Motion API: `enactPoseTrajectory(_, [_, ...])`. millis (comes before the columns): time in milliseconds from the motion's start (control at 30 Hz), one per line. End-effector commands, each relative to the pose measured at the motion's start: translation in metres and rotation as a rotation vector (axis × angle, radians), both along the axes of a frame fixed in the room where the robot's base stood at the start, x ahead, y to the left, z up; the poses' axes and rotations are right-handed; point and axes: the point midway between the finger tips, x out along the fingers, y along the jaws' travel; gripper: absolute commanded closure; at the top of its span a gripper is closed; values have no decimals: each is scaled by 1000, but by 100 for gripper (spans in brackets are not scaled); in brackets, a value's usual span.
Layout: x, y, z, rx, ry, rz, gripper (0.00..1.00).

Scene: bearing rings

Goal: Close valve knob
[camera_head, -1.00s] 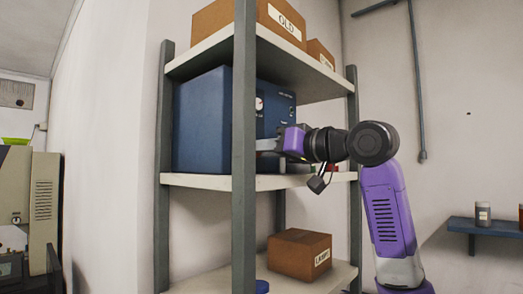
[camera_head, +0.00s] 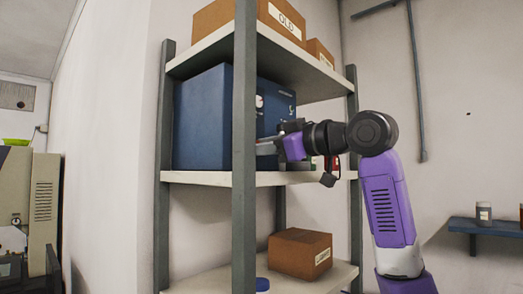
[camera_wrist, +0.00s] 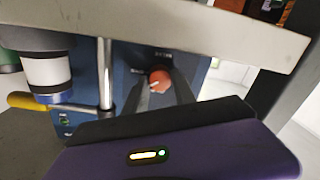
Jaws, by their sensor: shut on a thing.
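The valve knob (camera_wrist: 160,80) is small, round and red, with a pale pointer mark, on the blue front panel of a box-shaped machine (camera_head: 203,120) on the middle shelf. In the wrist view, my gripper (camera_wrist: 163,88) has one grey finger on each side of the knob and is shut on it. In the head view, my gripper (camera_head: 266,147) reaches in from the right at the machine's front. There the shelf post and the gripper hide the knob. Small labels sit by the knob, too blurred to read.
The grey front post (camera_head: 244,150) stands close left of my gripper. The middle shelf board (camera_head: 205,179) runs just below it. In the wrist view, a metal rod (camera_wrist: 105,75), a white cylinder (camera_wrist: 48,78) and a yellow handle (camera_wrist: 25,101) are left of the knob.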

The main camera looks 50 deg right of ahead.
Motion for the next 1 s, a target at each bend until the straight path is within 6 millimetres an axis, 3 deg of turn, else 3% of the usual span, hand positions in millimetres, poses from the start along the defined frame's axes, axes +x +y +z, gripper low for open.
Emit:
enactPoseTrajectory(600, [0, 2, -1, -584, -21, 0, 100])
enactPoseTrajectory(1000, [0, 3, -1, -870, -32, 2, 100])
